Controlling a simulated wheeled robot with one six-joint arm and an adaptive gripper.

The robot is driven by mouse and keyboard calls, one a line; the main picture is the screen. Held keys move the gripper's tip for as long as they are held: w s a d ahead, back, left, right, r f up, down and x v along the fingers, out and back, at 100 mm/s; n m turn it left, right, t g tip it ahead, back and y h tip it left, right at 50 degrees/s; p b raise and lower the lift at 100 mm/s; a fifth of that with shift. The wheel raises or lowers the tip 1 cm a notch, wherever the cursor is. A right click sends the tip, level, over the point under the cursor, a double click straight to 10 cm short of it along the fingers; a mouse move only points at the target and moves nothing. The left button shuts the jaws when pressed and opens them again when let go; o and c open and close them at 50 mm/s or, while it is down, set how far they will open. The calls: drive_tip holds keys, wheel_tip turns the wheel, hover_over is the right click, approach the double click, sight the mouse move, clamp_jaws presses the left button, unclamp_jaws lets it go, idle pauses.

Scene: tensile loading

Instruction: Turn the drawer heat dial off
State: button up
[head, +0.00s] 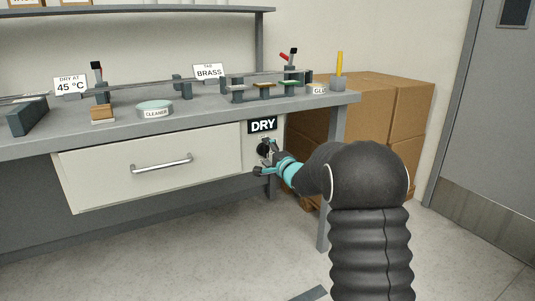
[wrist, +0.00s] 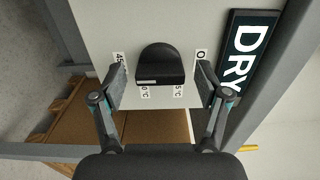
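The heat dial (wrist: 161,62) is a black knob on the pale panel beside the drawer, under a black DRY sign (head: 262,125). It also shows small in the head view (head: 263,148), partly covered by my gripper. My gripper (wrist: 161,80) is open, with one finger on each side of the dial and a visible gap at each side.
The shut drawer (head: 150,165) with its bar handle (head: 161,163) is left of the dial. The bench top (head: 205,103) above carries a cleaner dish, small stands and signs. A bench leg (head: 326,220) and cardboard boxes (head: 385,115) stand to the right. The floor in front is mostly clear.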

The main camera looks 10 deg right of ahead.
drive_tip(key=c, duration=1.1)
drive_tip(key=shift+o, duration=0.2)
